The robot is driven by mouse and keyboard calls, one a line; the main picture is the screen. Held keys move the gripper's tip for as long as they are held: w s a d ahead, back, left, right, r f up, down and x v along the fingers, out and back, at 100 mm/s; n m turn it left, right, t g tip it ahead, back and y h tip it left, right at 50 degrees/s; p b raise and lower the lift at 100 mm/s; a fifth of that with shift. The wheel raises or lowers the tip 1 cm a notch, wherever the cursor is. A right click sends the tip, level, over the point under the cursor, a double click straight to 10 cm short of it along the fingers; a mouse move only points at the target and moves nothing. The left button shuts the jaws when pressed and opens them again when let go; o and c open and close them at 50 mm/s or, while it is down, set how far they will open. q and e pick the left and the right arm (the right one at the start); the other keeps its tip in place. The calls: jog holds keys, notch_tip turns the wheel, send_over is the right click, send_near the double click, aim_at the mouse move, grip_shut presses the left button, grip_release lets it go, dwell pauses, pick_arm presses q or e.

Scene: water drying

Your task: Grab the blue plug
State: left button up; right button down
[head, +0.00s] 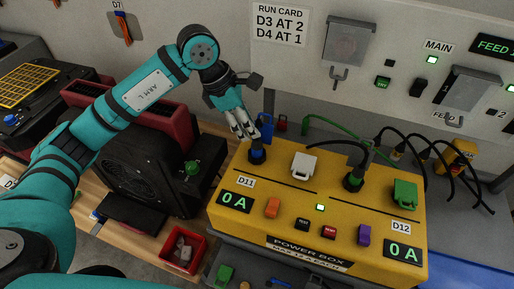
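The blue plug (266,129) stands at the back left of the yellow power box (290,215), above a dark round socket near the D11 label. My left gripper (244,131) points down just left of the blue plug, its silver fingers close beside it. I cannot tell whether the fingers touch the plug or how far apart they are. My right gripper is not in view.
A white plug (303,164), a green plug (405,194) and black cables occupy the box's top. A black fan unit (150,170) stands left under my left arm. A red bin (182,250) sits in front. A wall panel with grey covers rises behind.

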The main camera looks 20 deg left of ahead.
aim_at(257, 139)
pick_arm(q)
jog(key=p+x, duration=0.2)
jog(key=x, duration=0.2)
jog(key=shift+d, duration=0.25)
jog(key=shift+w+d+f, duration=0.1)
jog(key=shift+d+f, duration=0.05)
jog(key=shift+f, duration=0.4)
grip_shut()
